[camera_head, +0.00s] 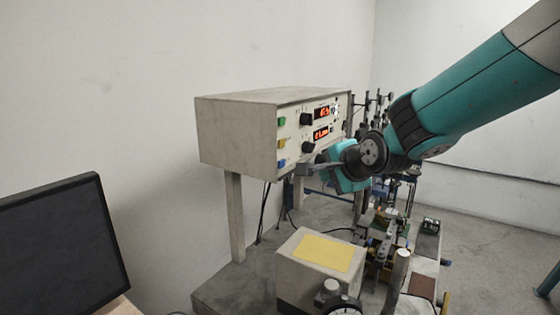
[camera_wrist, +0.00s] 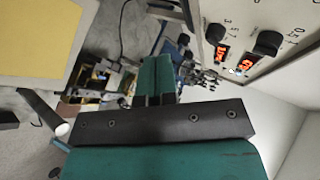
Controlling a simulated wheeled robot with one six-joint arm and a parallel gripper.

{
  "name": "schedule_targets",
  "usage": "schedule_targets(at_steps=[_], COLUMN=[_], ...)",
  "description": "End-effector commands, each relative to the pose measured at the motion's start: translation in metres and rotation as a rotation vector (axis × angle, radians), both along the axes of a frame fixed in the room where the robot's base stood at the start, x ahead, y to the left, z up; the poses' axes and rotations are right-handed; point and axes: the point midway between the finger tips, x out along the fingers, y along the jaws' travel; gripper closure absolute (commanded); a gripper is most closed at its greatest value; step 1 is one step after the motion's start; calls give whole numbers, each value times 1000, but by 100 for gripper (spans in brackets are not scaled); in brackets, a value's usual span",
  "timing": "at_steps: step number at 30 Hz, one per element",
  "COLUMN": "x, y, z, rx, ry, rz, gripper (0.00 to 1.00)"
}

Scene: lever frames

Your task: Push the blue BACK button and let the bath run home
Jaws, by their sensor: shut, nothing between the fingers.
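The blue button (camera_head: 281,163) is the lowest of three on the left of the control box's front panel, in the head view. My gripper (camera_head: 304,169) is shut and empty, just right of the blue button and slightly lower in the picture. A small gap shows between them in the picture; I cannot tell the true distance. In the wrist view my gripper (camera_wrist: 155,62) shows no button at its tip. I cannot pick out the bath with certainty among the apparatus below the arm.
The control box (camera_head: 238,140) stands on posts. A green button (camera_head: 281,122) and a yellow button (camera_head: 281,143) sit above the blue one, with knobs and red displays to their right. A yellow-topped block (camera_head: 295,285) stands below. A dark monitor (camera_head: 60,250) is at the left.

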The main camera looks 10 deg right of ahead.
Motion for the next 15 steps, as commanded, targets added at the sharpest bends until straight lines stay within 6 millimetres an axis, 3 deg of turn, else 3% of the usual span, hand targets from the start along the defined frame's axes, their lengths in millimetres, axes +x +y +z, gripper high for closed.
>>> schedule_targets(at_steps=[7,15], x=[1,20], y=[-10,11], z=[0,2], rx=[-1,-1], ry=[0,2], rz=[-16,-11], gripper=[100,100])
